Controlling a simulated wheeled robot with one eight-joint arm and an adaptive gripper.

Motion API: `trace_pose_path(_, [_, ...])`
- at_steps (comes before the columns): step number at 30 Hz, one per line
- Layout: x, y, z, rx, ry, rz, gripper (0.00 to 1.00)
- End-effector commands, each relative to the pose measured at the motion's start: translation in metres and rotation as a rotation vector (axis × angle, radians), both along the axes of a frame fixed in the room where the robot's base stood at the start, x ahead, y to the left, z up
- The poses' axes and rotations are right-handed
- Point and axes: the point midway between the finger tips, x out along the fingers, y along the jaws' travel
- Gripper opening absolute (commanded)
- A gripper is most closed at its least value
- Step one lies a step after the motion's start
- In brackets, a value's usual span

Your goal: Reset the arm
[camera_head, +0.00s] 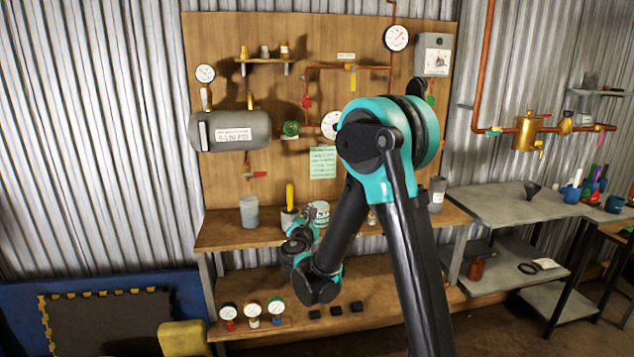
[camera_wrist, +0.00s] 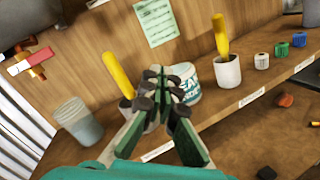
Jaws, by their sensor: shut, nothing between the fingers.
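My arm (camera_head: 375,205) is bent, with its elbow high in front of the board and its wrist (camera_head: 300,250) low at the front of the wooden shelf. In the wrist view my gripper (camera_wrist: 165,84) is shut and empty, its fingers pointing toward the shelf and board. Behind its fingertips stands a white labelled tub (camera_wrist: 190,92); I cannot tell the gap. In the head view the fingers are hard to make out and the arm hides part of the shelf.
A wooden shelf (camera_head: 225,237) holds a grey jar (camera_wrist: 78,122) and cups with yellow-handled tools (camera_wrist: 221,38). Gauges (camera_head: 253,310) stand on the lower shelf. The pipe board (camera_head: 225,50) carries a grey tank (camera_head: 230,130). A metal table (camera_head: 500,205) stands right.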

Motion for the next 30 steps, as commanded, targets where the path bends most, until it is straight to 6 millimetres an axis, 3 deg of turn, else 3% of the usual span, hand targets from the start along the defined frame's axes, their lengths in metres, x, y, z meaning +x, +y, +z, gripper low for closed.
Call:
trace_pose_path(1, [-0.003, -0.03, -0.001, 0.089, 0.032, -0.05, 0.0])
trace_pose_path(6, [-0.025, -0.113, -0.017, 0.407, 0.129, -0.213, 0.0])
trace_pose_path(11, [-0.059, -0.177, -0.039, 0.705, 0.2, -0.382, 0.0])
trace_pose_path(15, [-0.1, -0.22, -0.062, 0.964, 0.247, -0.538, 0.0])
trace_pose_path(22, [-0.178, -0.262, -0.103, 1.382, 0.298, -0.806, 0.0])
trace_pose_path(30, [-0.272, -0.264, -0.145, 1.848, 0.334, -1.132, 0.0])
